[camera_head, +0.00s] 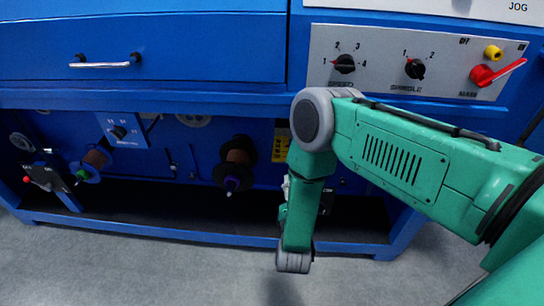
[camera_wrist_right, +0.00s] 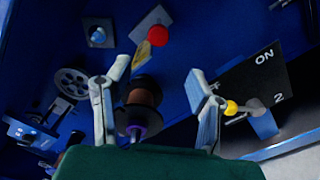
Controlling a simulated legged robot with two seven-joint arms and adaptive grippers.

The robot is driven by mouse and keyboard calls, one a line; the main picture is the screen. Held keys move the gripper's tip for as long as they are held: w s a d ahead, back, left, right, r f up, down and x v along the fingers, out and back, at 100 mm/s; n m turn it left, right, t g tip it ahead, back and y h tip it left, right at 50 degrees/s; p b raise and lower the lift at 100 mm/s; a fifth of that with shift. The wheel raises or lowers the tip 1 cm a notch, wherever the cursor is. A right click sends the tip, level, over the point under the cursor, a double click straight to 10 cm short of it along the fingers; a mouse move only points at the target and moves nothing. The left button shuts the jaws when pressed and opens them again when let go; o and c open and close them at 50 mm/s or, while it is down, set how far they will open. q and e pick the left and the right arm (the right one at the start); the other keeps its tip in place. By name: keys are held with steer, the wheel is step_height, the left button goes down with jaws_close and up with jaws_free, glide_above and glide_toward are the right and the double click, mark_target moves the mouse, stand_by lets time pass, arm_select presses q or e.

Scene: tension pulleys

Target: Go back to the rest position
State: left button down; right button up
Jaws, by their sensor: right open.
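My right arm comes in from the right in the head view, green with grey joints, and bends down in front of the blue machine (camera_head: 190,55). Its own forearm mostly hides the right gripper there. In the right wrist view my right gripper (camera_wrist_right: 155,108) is open, its two fingers spread apart with nothing held. A brown spool with black flanges (camera_wrist_right: 143,95) and a purple tip shows between and behind the fingers; the spool also shows in the head view (camera_head: 238,157), left of my arm. My left gripper is not in view.
A control panel (camera_head: 400,60) with black knobs and a red switch lever (camera_head: 492,74) sits above my arm. In the wrist view, a yellow-tipped lever (camera_wrist_right: 232,108) stands close to the right finger. Grey floor lies in front.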

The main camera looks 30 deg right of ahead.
steer(key=s+a+f+m+g+y+p, duration=0.1)
steer(key=s+a+f+m+g+y, duration=0.2)
steer(key=s+f+m+g+y, duration=0.45)
steer(key=s+r+m+g, duration=0.2)
steer(key=s+m, duration=0.1)
steer(key=s, duration=0.4)
steer(key=s+r+m+g+y, duration=0.1)
steer(key=s+m+g, duration=0.1)
steer(key=s+m, duration=0.2)
steer(key=s+r+m+g+y, duration=0.1)
steer(key=s+r+m+g, duration=0.1)
steer(key=s, duration=0.9)
steer(key=shift+r+m+g+p, duration=0.35)
steer(key=shift+m+g, duration=0.2)
steer(key=shift+m, duration=0.3)
